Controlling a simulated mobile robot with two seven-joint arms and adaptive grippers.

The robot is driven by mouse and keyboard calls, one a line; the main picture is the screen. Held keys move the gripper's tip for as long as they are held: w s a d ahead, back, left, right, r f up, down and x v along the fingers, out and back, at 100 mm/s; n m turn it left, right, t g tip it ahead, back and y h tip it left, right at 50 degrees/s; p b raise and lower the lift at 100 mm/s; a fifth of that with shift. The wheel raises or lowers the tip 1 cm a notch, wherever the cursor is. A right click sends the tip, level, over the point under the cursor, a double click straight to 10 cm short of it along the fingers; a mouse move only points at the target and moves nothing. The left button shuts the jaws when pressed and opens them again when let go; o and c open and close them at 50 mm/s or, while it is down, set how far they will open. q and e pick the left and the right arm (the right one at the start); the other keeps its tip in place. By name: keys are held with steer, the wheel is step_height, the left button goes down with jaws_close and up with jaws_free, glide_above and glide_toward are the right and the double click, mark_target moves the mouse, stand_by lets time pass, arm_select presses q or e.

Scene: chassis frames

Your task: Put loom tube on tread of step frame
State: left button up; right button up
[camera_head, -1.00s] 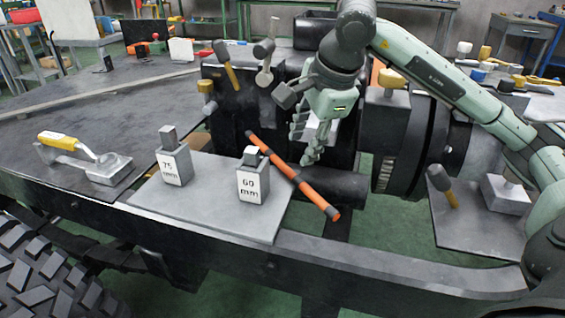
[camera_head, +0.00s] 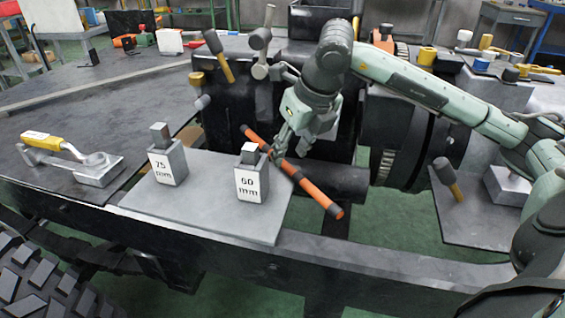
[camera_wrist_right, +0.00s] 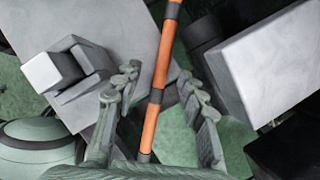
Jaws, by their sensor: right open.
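The loom tube (camera_head: 315,192), orange with dark bands, lies slanting beside the right edge of a grey plate, behind the 60 mm block. In the right wrist view the loom tube (camera_wrist_right: 150,128) runs lengthwise between the fingers. In the wrist view the right gripper (camera_wrist_right: 157,88) is open, one finger on each side of the tube, with gaps showing. Which surface is the step frame's tread I cannot tell. My left gripper is not in view.
The grey plate (camera_head: 215,218) bears a 75 mm block (camera_head: 168,165) and a 60 mm block (camera_head: 251,182), close left of my gripper. A yellow-handled tool (camera_head: 70,150) lies at left. Dark cylinders crowd behind.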

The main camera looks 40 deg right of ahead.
mark_target(287, 164)
steer(key=x, duration=0.3)
steer(key=shift+w+d+f, duration=0.1)
steer(key=shift+d+f, duration=0.1)
steer(key=shift+f, duration=0.1)
jaws_close()
